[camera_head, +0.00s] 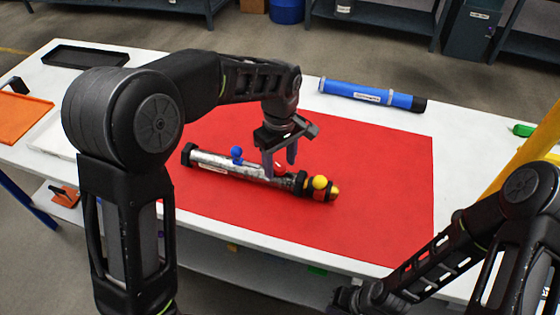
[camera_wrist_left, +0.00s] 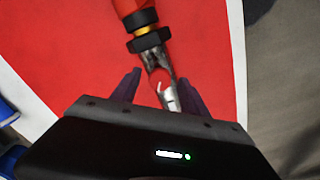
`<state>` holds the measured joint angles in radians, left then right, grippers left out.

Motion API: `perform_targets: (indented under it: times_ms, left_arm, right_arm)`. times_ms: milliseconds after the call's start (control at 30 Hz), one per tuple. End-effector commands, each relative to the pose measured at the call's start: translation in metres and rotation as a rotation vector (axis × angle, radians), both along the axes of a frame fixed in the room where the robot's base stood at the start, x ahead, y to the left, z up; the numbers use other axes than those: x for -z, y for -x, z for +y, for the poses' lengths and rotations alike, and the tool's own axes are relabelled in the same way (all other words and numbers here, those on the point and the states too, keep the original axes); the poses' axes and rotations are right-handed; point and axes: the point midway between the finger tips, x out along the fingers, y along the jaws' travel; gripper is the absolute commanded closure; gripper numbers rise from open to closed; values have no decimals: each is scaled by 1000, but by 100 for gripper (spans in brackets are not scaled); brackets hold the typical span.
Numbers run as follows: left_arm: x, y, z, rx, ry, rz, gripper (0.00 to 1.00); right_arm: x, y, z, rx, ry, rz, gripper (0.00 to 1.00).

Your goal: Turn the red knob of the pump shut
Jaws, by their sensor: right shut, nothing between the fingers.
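The pump (camera_head: 212,163) is a silver tube with black fittings, lying on the red mat. Its red knob (camera_head: 281,168) sits on the tube between a blue knob (camera_head: 237,152) and a yellow knob (camera_head: 320,183). My left gripper (camera_head: 280,165) points down over the tube at the red knob. In the left wrist view its fingers (camera_wrist_left: 158,92) are apart, with the tube and red knob (camera_wrist_left: 160,77) between them; contact is not clear. My right gripper (camera_head: 350,300) is low at the bottom edge, away from the pump and partly cut off.
The red mat (camera_head: 390,190) lies on a white table (camera_head: 460,150). A blue tube (camera_head: 365,94) lies behind the mat. A black tray (camera_head: 85,55) and an orange tray (camera_head: 20,117) are at the left. The mat's right part is free.

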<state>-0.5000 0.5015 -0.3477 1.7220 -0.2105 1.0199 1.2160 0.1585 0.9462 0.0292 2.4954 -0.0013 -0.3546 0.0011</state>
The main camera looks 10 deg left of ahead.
Motion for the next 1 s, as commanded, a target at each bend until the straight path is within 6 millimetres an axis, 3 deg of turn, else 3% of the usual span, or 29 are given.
perform_targets:
  times_ms: [300, 733, 1000]
  left_arm:
    - [-5, -1, 0, 1, 0, -2, 48]
    - [-68, -1, 0, 0, 1, -3, 48]
    - [-78, 0, 0, 0, -1, 1, 48]
  right_arm:
    - [1, 0, 0, 0, 0, 0, 100]
    - [4, 0, 0, 0, 0, 0, 100]
    - [5, 0, 0, 0, 0, 0, 100]
